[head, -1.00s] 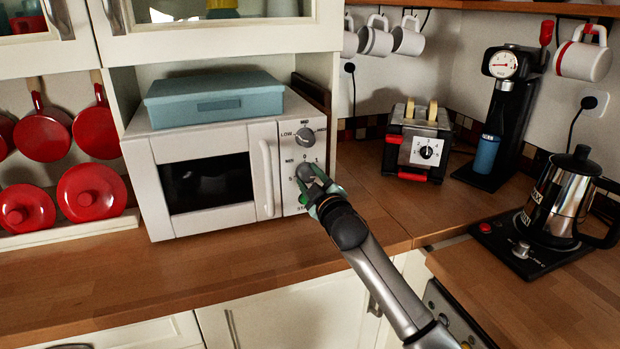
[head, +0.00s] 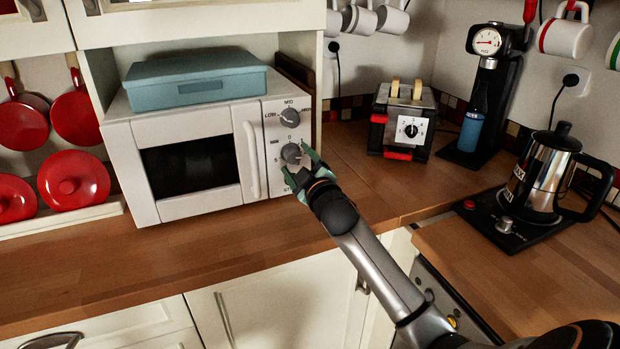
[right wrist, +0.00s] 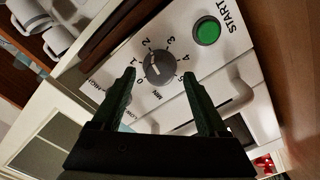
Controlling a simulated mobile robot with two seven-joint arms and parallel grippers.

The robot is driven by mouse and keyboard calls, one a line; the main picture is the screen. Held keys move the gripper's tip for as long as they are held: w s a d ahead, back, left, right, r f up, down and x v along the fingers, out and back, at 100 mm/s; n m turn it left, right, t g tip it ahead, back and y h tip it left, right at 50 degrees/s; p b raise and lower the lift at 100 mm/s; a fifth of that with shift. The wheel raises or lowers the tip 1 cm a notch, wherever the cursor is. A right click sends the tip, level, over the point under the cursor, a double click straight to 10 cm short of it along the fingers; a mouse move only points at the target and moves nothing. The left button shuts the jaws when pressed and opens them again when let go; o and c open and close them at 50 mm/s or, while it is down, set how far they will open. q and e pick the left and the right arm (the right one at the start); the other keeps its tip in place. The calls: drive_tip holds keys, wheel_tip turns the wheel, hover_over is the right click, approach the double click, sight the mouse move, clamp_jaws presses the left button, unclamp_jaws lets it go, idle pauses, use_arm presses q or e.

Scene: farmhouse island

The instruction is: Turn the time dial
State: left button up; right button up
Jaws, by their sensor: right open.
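The time dial (head: 291,153) is the lower grey knob on the white microwave's (head: 200,213) control panel. In the right wrist view the time dial (right wrist: 160,68) has numbers from 0 to 5 and "MIN" around it. My right gripper (head: 300,167) is at the panel in front of this dial. In the right wrist view my right gripper (right wrist: 159,74) is open, with one green finger on each side of the dial and gaps showing. I cannot tell whether a finger touches it. My left gripper is out of view.
The power dial (head: 290,117) sits above, marked LOW and MID. The green START button (right wrist: 207,31) is close to the time dial. A blue box (head: 195,85) lies on the microwave. A toaster (head: 405,125) and a kettle (head: 543,175) stand to the right. The wooden counter in front is clear.

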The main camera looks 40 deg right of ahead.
drive_tip(key=v, duration=1.1)
drive_tip(key=shift+a, duration=0.1)
drive_tip(key=s+a+f+m+g+y, duration=0.1)
drive_tip(key=s+a+f+g, duration=0.2)
drive_tip(key=s+f, duration=0.35)
drive_tip(key=s+a+f+m+g+y, duration=0.1)
drive_tip(key=s+a+f+m+g, duration=0.2)
drive_tip(key=f, duration=0.7)
drive_tip(key=s+a+f+g+y, duration=0.1)
drive_tip(key=s+a+f+g, duration=0.35)
drive_tip(key=s, duration=0.45)
drive_tip(key=s+a+f+g+y, duration=0.1)
drive_tip(key=s+a+f+g, duration=0.35)
drive_tip(key=s, duration=0.35)
drive_tip(key=w+a+f+t+y+p, duration=0.2)
drive_tip(key=w+a+f+t+p, duration=0.1)
drive_tip(key=f+t, duration=0.3)
drive_tip(key=shift+w+a+f+m+t+p, duration=0.35)
drive_tip(key=shift+a+f+p, duration=0.1)
drive_tip(key=shift+a+f, duration=0.15)
